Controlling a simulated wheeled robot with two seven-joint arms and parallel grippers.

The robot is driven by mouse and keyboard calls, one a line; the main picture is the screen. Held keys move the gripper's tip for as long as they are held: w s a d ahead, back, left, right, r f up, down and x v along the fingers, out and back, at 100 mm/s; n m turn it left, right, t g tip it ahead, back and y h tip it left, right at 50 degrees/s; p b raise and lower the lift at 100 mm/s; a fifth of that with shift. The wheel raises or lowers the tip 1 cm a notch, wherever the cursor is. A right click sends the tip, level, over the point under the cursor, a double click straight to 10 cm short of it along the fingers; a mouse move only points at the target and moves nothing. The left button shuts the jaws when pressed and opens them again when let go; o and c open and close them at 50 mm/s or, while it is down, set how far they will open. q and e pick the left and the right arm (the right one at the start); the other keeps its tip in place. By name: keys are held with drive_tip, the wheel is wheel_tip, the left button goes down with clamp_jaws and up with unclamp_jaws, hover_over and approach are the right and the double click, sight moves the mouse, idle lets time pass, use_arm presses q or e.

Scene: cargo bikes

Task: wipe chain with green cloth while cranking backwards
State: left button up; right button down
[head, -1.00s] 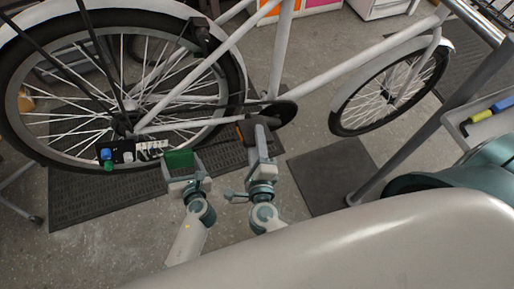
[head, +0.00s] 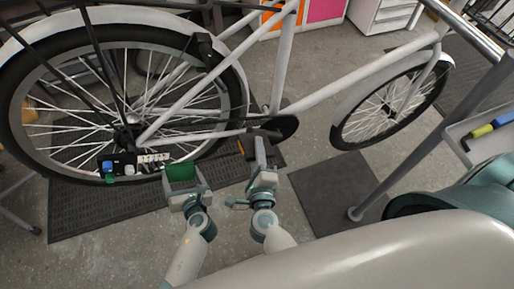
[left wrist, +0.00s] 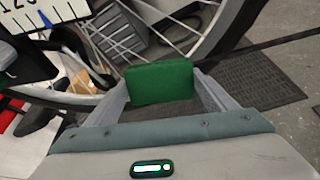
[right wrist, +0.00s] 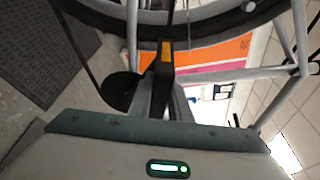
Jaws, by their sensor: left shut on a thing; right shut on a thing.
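The green cloth (head: 181,172) is a flat block between the fingers of my left gripper (head: 183,182), below the rear wheel's rim. It also shows between both fingers in the left wrist view (left wrist: 160,82). My right gripper (head: 262,165) is shut on the dark pedal (head: 247,147), just below the black chainring (head: 278,128). In the right wrist view the pedal's orange reflector (right wrist: 166,50) shows beyond the fingers.
The white bicycle (head: 270,60) stands across the view over a dark mat (head: 110,207). A grey post (head: 400,165) and a tray (head: 475,135) stand right. A second mat (head: 335,190) lies clear.

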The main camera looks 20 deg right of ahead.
drive_tip(key=c, duration=1.6)
unclamp_jaws()
drive_tip(key=shift+s, duration=0.1)
drive_tip(key=s, duration=0.9)
use_arm(q)
drive_tip(key=shift+s, duration=0.1)
drive_tip(key=s, duration=0.6)
drive_tip(key=shift+s, duration=0.4)
